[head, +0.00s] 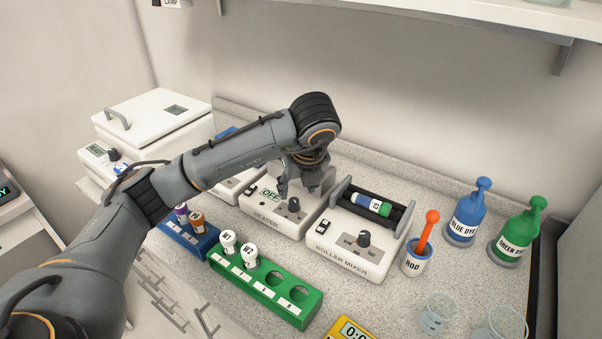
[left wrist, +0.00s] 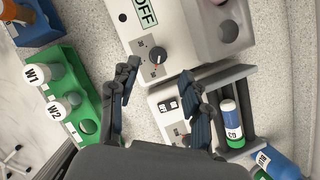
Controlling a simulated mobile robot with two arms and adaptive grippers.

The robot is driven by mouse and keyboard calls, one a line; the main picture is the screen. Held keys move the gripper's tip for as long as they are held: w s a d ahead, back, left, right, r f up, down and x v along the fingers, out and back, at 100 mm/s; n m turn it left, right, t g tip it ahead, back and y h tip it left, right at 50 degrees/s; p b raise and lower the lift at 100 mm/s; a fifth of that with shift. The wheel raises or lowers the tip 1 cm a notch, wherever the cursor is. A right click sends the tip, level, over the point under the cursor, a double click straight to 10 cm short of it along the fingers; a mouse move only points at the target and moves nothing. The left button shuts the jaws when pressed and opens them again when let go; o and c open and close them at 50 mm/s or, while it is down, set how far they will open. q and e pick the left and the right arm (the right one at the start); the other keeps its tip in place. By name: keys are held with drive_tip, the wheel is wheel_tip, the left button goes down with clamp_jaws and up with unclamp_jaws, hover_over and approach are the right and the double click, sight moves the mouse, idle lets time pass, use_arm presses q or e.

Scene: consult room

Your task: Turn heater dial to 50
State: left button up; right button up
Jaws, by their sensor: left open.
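The white heater (head: 262,216) stands on the counter, partly hidden behind my left arm. Its green display (head: 269,196) reads OFF, and this also shows in the left wrist view (left wrist: 146,13). The black heater dial (head: 294,204) is on its front panel; in the left wrist view the dial (left wrist: 158,56) shows just ahead of the gap between my fingertips. My left gripper (head: 299,189) is open and empty, hanging above the heater near the dial. In the left wrist view its fingers (left wrist: 160,74) are spread apart. I cannot tell whether they touch anything.
The roller mixer (head: 340,258) holding a tube (head: 372,206) stands right of the heater. A green rack (head: 228,272) with vials W1 and W2 is in front, a blue rack (head: 188,238) to its left. A rod cup (head: 416,262) and dye bottles (head: 464,216) stand at right.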

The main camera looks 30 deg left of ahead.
use_arm(q)
drive_tip(key=v, duration=0.6)
drive_tip(key=shift+r, duration=0.15)
idle(0.3)
